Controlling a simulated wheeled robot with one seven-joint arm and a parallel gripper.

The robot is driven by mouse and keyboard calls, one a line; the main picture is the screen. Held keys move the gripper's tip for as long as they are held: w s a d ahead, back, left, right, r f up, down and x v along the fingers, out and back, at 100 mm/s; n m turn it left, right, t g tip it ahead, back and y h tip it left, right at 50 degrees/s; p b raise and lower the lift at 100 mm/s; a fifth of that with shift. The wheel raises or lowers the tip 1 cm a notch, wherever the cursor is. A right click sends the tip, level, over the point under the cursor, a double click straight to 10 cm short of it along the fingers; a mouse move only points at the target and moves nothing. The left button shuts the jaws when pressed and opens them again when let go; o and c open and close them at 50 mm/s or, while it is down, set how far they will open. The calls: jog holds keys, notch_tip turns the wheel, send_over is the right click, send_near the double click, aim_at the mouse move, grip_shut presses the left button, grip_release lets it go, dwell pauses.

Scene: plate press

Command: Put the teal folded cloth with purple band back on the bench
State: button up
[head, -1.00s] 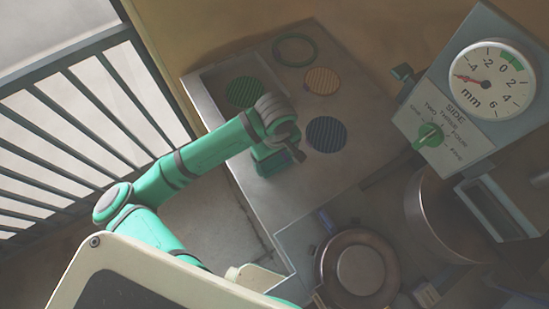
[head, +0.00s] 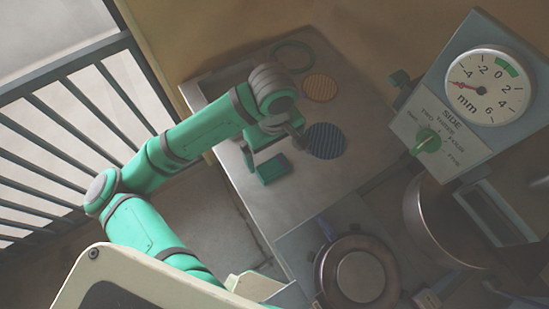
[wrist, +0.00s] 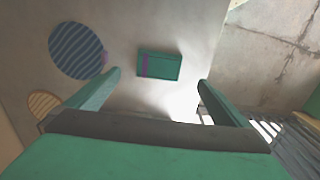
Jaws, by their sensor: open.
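The teal folded cloth (head: 272,168) lies flat on the grey bench (head: 312,185), near the bench's left edge in the head view. In the wrist view the cloth (wrist: 165,67) shows its purple band near its left end. My gripper (head: 273,150) is open and empty, apart from the cloth. In the wrist view its two fingers (wrist: 160,80) stand spread to either side of the cloth, with clear bench between each finger and the cloth.
A blue striped disc (head: 326,140), an orange striped disc (head: 320,88) and a green ring (head: 294,55) lie on the bench. The round press plate (head: 360,275), a metal pot (head: 440,220) and a dial gauge (head: 490,86) stand to the right. A railing (head: 75,135) is at left.

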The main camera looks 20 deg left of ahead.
jog(key=shift+d+r, duration=0.1)
jog(key=shift+r, duration=1.05)
jog(key=shift+w, duration=0.15)
